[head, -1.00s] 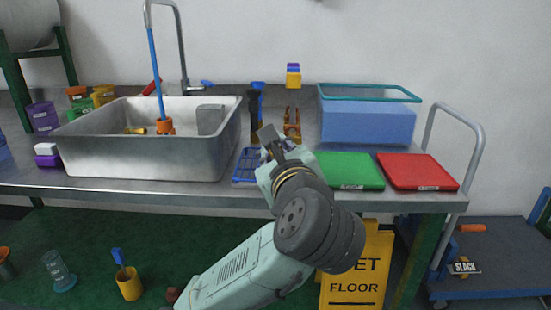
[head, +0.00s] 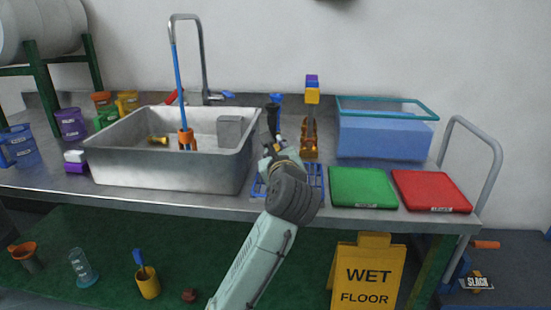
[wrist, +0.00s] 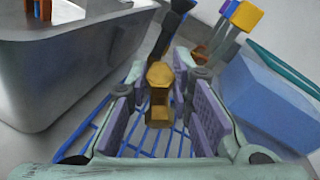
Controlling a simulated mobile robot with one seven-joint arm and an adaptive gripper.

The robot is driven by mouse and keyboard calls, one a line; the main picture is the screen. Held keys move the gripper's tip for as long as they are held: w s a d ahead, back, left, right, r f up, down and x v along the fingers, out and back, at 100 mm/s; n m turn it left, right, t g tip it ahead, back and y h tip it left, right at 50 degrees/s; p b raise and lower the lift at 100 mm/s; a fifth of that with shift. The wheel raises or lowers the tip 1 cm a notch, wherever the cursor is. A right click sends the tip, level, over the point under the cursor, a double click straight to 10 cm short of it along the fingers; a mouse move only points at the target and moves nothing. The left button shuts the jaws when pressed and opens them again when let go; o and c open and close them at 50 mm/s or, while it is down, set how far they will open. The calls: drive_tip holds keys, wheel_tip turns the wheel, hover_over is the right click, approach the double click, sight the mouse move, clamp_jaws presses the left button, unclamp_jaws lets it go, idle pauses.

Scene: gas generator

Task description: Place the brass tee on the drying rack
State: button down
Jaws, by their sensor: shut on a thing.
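My gripper (wrist: 160,88) is shut on a brass-coloured fitting, the brass tee (wrist: 160,95), which sits between the purple finger pads. The blue wire drying rack (wrist: 91,122) lies below the fingers in the wrist view. A gap between the tee and the rack cannot be judged. In the head view, my gripper (head: 275,152) is over the rack (head: 317,182), just right of the sink, and my wrist hides much of the rack. The tee is not clearly visible there.
The metal sink (head: 168,174) is left of the rack and holds another brass piece (head: 158,140). Green (head: 362,187) and red (head: 431,190) boards lie right. A blue bin (head: 384,137) and a stand with coloured blocks (head: 312,95) are behind.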

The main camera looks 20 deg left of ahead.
drive_tip(key=shift+f, duration=1.25)
drive_tip(key=shift+f, duration=0.2)
drive_tip(key=c, duration=1.4)
unclamp_jaws()
drive_tip(key=shift+c, duration=0.2)
drive_tip(key=shift+r, duration=0.15)
